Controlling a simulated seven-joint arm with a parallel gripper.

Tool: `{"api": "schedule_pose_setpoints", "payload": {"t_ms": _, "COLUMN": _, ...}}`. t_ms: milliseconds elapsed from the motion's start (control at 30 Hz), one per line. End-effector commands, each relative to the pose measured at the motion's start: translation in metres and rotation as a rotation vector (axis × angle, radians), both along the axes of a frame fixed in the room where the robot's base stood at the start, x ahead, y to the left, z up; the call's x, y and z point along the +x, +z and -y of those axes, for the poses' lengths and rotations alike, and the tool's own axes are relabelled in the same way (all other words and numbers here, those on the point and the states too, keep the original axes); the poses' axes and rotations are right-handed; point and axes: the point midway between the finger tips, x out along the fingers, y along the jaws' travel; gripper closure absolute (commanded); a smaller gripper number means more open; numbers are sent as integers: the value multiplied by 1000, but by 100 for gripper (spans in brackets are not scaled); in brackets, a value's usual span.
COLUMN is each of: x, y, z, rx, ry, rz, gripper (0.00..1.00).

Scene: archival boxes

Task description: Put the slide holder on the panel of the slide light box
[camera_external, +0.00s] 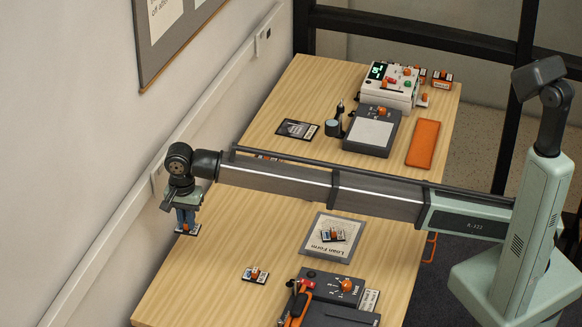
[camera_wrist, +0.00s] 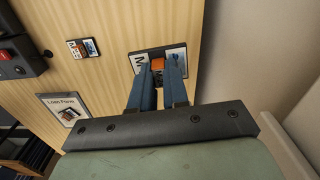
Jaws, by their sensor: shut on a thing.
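My gripper (camera_external: 187,219) is at the far left of the external view, pointing down. Its blue fingers (camera_wrist: 158,85) are shut on the orange grip of a small dark slide holder (camera_external: 181,230), which has a white and blue label (camera_wrist: 177,58). The holder appears near the table's left edge; its height above the wood is hard to tell. The slide light box (camera_external: 357,143), a dark grey box with a pale panel (camera_external: 370,133) and an orange knob, stands on the far half of the table, well away from my gripper. The panel looks empty.
Similar small holders lie on the wood (camera_external: 255,276) and on the Loan Form sheet (camera_external: 318,249). A dark device (camera_external: 325,283) stands at the near end. A white instrument (camera_external: 388,85), an orange case (camera_external: 423,143) and a dark card (camera_external: 298,129) surround the light box. A wall borders the left.

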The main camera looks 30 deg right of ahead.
Motion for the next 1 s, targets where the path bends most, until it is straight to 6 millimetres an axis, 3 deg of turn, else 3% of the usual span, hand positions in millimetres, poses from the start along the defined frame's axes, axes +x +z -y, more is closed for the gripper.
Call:
{"api": "schedule_pose_setpoints", "payload": {"t_ms": 233, "x": 1, "y": 49, "z": -1, "rx": 2, "ry": 0, "rz": 1, "gripper": 100}}
{"api": "schedule_pose_setpoints", "payload": {"t_ms": 467, "x": 35, "y": 48, "z": 34, "rx": 0, "ry": -47, "rz": 0, "gripper": 100}}
{"api": "schedule_pose_setpoints", "payload": {"t_ms": 667, "x": 78, "y": 48, "z": 81, "rx": 0, "ry": -109, "rz": 0, "gripper": 100}}
{"api": "schedule_pose_setpoints", "payload": {"t_ms": 1000, "x": 165, "y": 49, "z": 200, "rx": 0, "ry": -256, "rz": 0, "gripper": 100}}
